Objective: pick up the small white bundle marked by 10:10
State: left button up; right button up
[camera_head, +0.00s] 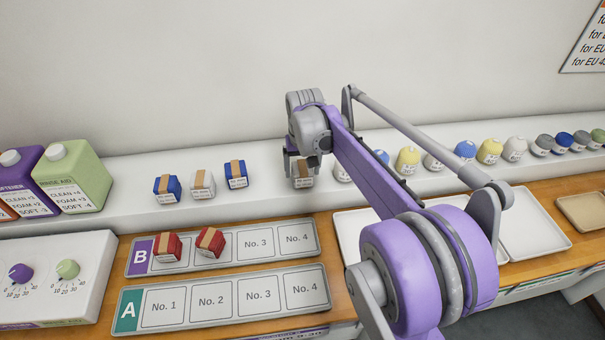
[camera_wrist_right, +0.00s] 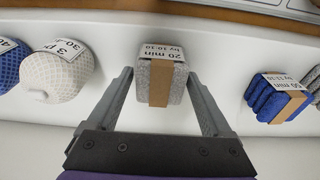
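A small pale grey-white bundle (camera_wrist_right: 160,82) with a brown band and a label reading "20 min by 10:10" sits on the white ledge. My right gripper (camera_wrist_right: 160,77) is open, with one finger on each side of it and a visible gap on both sides. In the head view the bundle (camera_head: 304,183) shows below the right gripper (camera_head: 301,170), which partly hides it. Another white bundle (camera_head: 202,183) stands further left on the ledge; its label is too small to read. My left gripper is not in view.
Blue bundles (camera_head: 236,174) (camera_head: 167,188) stand left of the gripper, and a row of coloured balls runs right along the ledge (camera_head: 130,220). Two red bundles (camera_head: 167,247) (camera_head: 210,242) lie on rack B (camera_head: 225,254); rack A (camera_head: 220,303) is empty. White trays (camera_head: 535,225) lie right.

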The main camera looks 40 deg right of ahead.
jog(key=c, duration=1)
